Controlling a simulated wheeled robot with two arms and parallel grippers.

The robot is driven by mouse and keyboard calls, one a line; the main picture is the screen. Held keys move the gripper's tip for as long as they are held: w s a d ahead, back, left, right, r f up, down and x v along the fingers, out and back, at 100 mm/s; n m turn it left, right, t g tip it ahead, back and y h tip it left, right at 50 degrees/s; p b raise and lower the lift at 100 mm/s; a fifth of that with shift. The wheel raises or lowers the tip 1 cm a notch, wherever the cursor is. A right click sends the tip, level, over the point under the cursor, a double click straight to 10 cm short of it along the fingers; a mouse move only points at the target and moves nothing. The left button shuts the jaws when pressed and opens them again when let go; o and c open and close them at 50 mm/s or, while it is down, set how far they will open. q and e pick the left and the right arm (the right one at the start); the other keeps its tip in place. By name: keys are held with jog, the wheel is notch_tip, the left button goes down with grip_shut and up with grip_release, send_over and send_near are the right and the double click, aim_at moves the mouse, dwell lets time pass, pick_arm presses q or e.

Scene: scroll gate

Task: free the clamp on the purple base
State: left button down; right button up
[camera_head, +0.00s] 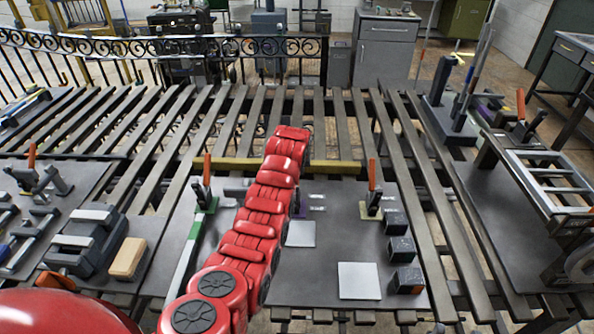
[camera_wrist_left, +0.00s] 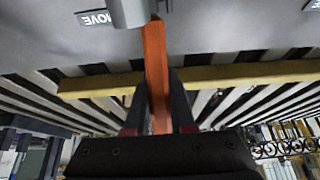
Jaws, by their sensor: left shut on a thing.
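In the left wrist view, my left gripper (camera_wrist_left: 160,108) is shut on an upright orange handle (camera_wrist_left: 156,62), with one dark finger on each side. The handle runs up to a grey metal clamp part (camera_wrist_left: 140,10) at the top edge. No purple base shows clearly there, so its colour cannot be told. In the head view, my red left arm reaches across the middle plate and hides the gripper and the held clamp. Two other orange-handled clamps stand on that plate: one on a green base (camera_head: 207,204) at left, one on an olive base (camera_head: 371,211) at right.
Dark blocks (camera_head: 397,222) stand along the right of the plate (camera_head: 327,252), beside pale square pads (camera_head: 359,281). A yellow bar (camera_head: 338,167) crosses behind. More clamps and a wooden block (camera_head: 128,258) lie at left. A ladder-like frame (camera_head: 548,180) stands right.

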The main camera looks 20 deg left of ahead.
pick_arm(q)
jog(key=c, duration=0.8)
grip_release()
jog(key=shift+w+f, duration=0.1)
jog(key=shift+o, duration=0.2)
jog(key=shift+r, duration=0.2)
jog(key=b+v, duration=0.3)
jog(key=v, duration=0.8)
jog(key=shift+r+b, duration=0.1)
jog(key=shift+b, duration=0.2)
jog(key=p+v, duration=0.6)
jog(key=p, duration=0.5)
